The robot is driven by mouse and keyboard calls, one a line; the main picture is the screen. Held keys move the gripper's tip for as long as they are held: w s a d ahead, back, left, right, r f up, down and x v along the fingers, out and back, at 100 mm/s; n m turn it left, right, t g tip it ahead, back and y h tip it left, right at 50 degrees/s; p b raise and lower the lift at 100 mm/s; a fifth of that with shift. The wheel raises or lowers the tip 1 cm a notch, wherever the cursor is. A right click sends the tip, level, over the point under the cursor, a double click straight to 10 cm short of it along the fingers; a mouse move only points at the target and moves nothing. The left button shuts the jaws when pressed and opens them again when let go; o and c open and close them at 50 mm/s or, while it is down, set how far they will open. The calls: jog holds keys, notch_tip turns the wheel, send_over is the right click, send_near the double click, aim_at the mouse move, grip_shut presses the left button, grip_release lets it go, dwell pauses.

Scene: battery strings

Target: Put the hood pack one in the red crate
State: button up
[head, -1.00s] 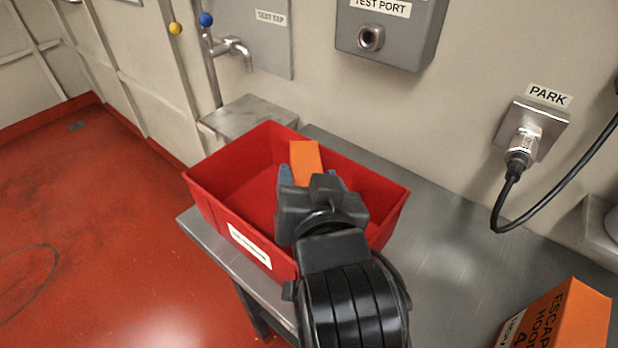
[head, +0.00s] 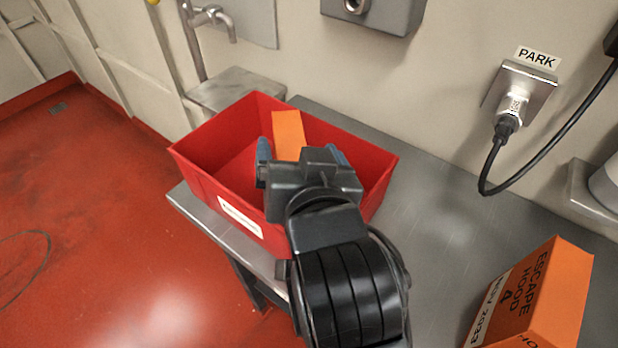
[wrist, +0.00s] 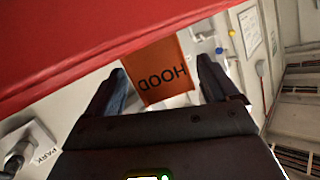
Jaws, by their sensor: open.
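An orange pack (head: 288,128) stands tilted inside the red crate (head: 232,195), its upper part showing between my fingers. In the wrist view the pack (wrist: 157,75) shows the word HOOD, upside down; its number is not visible. My gripper (head: 300,153) is open over the crate, with one blue-tipped finger on each side of the pack. In the wrist view there is a gap between the pack and each finger of my gripper (wrist: 163,72). My gripper hides the pack's lower part, so I cannot tell whether it rests on the crate floor.
The crate stands on a grey bench (head: 430,215) near its left end. Another orange escape hood pack (head: 540,295) stands at the bench's front right. A cable runs from the PARK socket (head: 518,90) on the wall. A tap (head: 215,18) is behind the crate.

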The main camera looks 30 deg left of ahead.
jog(key=v, duration=1)
jog(key=shift+b, duration=0.3)
